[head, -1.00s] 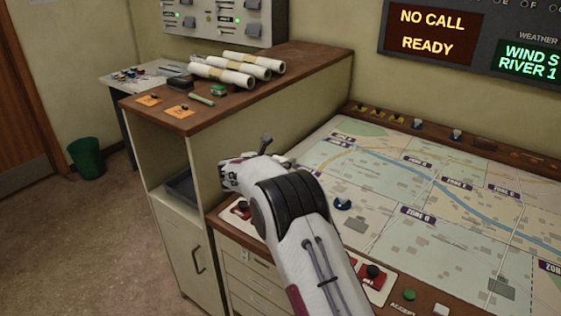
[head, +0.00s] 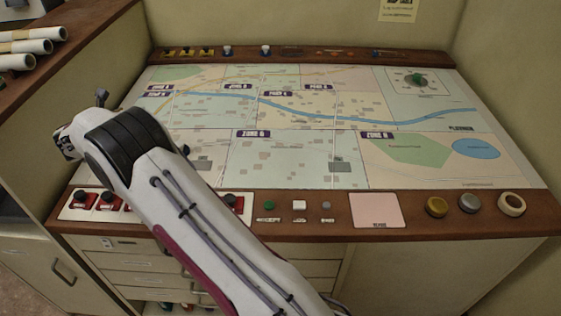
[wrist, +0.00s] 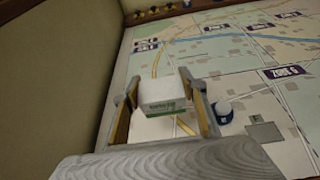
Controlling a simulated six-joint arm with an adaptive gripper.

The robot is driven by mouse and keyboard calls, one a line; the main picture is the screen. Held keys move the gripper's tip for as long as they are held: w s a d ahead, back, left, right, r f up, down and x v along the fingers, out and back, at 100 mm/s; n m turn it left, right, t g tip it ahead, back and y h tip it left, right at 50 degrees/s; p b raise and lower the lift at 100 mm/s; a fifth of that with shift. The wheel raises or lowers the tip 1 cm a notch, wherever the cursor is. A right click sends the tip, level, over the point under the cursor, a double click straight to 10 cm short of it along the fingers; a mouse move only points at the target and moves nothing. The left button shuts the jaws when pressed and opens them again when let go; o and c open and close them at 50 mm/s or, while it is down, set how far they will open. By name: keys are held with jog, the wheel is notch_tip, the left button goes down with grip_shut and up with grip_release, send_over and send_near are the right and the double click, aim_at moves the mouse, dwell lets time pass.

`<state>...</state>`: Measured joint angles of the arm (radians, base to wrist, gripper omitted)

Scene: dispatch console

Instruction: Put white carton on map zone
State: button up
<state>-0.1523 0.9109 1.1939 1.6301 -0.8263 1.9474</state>
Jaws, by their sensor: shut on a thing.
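The white carton (wrist: 166,92) has a green band with lettering and sits between the fingers of my gripper (wrist: 168,103), shut on it, in the wrist view. It appears above the left part of the zone map (head: 290,152), which also shows in the wrist view (wrist: 235,65). The map lies on the table with several purple-labelled zones, a blue river and a green knob at its far right. In the head view my arm crosses the left of the table, and the carton is hidden there.
A blue piece with a white top (wrist: 223,111) stands on the map right of the carton. Paper rolls (head: 30,40) lie on the left cabinet. Most of the map is clear.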

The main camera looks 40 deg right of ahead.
jog(key=s+d+m+g+h, duration=0.35)
jog(key=s+d, duration=0.85)
jog(key=d, duration=0.5)
jog(key=s+d+f+m+g, duration=0.1)
jog(key=s+d+m+g, duration=0.1)
jog(key=s, duration=0.6)
jog(key=s+d+f+m+g, duration=0.1)
jog(key=s+d+m+g, duration=0.2)
jog(key=s, duration=0.6)
jog(key=shift+s+d+f+m+g, duration=0.15)
jog(key=shift+s+d+m+g, duration=0.2)
jog(key=shift+d+g, duration=0.45)
jog(key=shift+d+h, duration=0.1)
jog(key=shift+h, duration=0.15)
jog(key=shift+f, duration=3.15)
jog(key=shift+f, duration=0.1)
jog(key=shift+w+f, duration=0.1)
jog(key=shift+f, duration=1.65)
